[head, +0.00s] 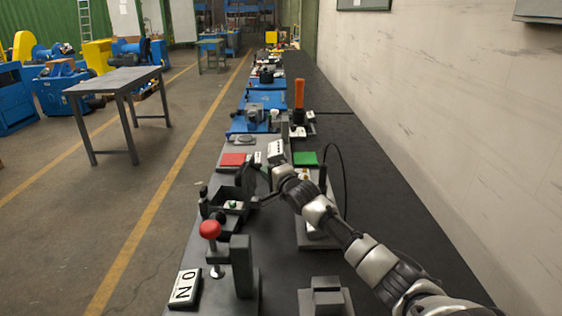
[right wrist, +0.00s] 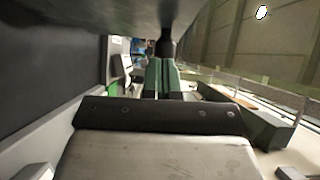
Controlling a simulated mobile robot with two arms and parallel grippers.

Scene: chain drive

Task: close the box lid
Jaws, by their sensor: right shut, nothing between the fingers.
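A small dark grey box (head: 232,207) sits on the bench left of my right gripper in the head view. Its lid (head: 243,178) stands open, roughly upright, and a small green and white item shows inside. My right gripper (head: 260,199) is shut and empty, close by the right side of the box and lid. I cannot tell whether it touches the lid. In the right wrist view the dark fingers (right wrist: 162,78) lie side by side. My left gripper is not in view.
A red-knobbed device (head: 210,229) on a grey stand and an ON plate (head: 185,287) are in front of the box. Red (head: 232,159) and green (head: 306,158) pads lie behind it. A black cable loop (head: 338,170) rises at right.

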